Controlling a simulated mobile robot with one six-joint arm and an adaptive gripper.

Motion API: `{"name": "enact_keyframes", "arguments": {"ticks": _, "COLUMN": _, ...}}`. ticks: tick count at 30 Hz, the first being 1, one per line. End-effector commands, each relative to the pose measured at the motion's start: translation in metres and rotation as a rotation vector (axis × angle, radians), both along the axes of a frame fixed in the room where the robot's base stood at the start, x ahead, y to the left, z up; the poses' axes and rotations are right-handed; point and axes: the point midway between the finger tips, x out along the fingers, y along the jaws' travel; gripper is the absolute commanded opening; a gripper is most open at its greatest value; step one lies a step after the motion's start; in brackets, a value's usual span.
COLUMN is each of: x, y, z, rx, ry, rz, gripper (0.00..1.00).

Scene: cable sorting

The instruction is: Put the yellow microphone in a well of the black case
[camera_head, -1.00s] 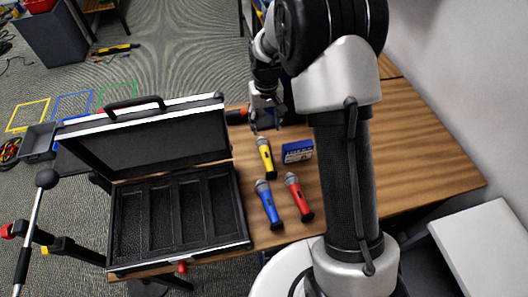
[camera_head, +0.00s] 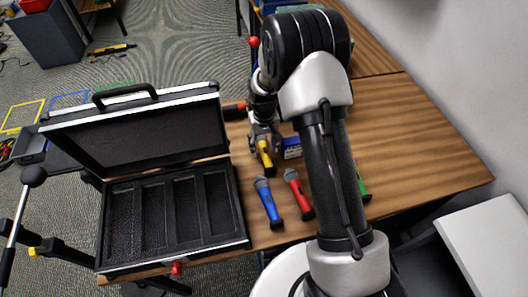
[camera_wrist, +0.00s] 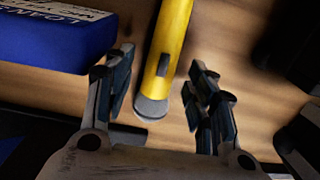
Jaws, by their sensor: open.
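The yellow microphone (camera_head: 266,158) lies on the table, right of the open black case (camera_head: 243,217), partly hidden by my gripper in the head view. My gripper (camera_head: 264,144) is open, low over it. In the wrist view, the yellow microphone (camera_wrist: 170,50) passes between the open fingers of my gripper (camera_wrist: 161,88), with gaps on both sides. Its rounded grey end points toward the palm. The case's lid is up, and its several long black wells look empty.
A blue box (camera_head: 291,147) stands close right of the gripper, also in the wrist view (camera_wrist: 45,40). A blue microphone (camera_head: 267,203) and a red microphone (camera_head: 297,193) lie nearer me. Something green (camera_head: 361,183) shows beside my arm. The table's right side is clear.

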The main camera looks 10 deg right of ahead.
Motion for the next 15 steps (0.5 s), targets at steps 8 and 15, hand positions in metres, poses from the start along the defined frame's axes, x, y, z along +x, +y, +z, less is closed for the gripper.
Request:
{"name": "enact_keyframes", "arguments": {"ticks": 8, "x": 0.0005, "y": 0.0001, "z": -0.0107, "rx": 0.001, "ry": -0.002, "rz": 0.0, "gripper": 0.51}}
{"name": "enact_keyframes", "arguments": {"ticks": 15, "x": 0.0003, "y": 0.0, "z": -0.0106, "rx": 0.001, "ry": -0.001, "rz": 0.0, "gripper": 0.37}}
